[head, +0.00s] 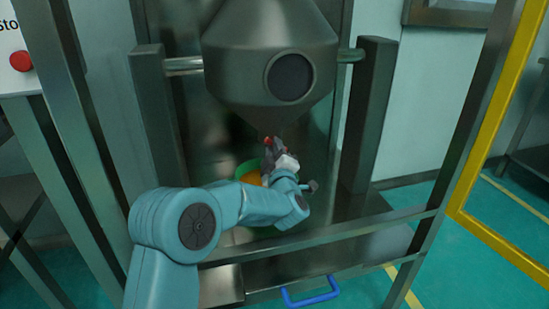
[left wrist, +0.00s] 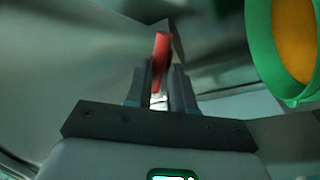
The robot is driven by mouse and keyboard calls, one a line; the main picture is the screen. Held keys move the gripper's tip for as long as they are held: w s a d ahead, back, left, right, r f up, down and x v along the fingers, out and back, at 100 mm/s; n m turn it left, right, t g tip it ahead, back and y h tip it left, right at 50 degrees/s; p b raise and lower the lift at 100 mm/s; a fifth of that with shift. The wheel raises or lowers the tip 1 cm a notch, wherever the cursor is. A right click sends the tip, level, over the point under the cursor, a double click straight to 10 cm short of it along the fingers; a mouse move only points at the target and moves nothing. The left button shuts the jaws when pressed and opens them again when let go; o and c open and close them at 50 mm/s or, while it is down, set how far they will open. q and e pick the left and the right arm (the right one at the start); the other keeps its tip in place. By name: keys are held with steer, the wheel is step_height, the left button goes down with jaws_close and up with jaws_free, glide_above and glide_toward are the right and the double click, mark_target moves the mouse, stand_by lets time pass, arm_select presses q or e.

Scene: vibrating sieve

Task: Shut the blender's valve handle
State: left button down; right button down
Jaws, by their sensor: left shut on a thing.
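The blender (head: 262,60) is a large grey metal hopper that narrows downward to its outlet. The red valve handle (head: 267,143) shows as a small red spot below the cone in the head view. In the left wrist view the red handle (left wrist: 161,52) stands up between the fingers. My left gripper (head: 270,150) is just under the cone, and its fingers (left wrist: 159,82) are shut on the handle. The valve body is mostly hidden behind my gripper. My right gripper is not in view.
A green container with orange contents (head: 247,172) stands below the outlet, partly behind my arm; it also shows in the left wrist view (left wrist: 262,50). Metal posts (head: 368,115) flank the blender. A rail (head: 330,236) crosses in front. A yellow frame (head: 490,120) stands at right.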

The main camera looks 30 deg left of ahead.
arm_select(q)
steer(key=shift+w+d+r+n+g+y, duration=0.1)
steer(key=shift+n+g+y, duration=0.25)
steer(key=shift+n, duration=1.7)
steer(key=shift+w+d+r+n+g+y, duration=0.15)
steer(key=shift+n+y, duration=0.4)
steer(key=shift+n, duration=1.5)
steer(key=shift+s+a+f, duration=0.1)
steer(key=c, duration=1.1)
jaws_free()
steer(key=shift+f, duration=0.15)
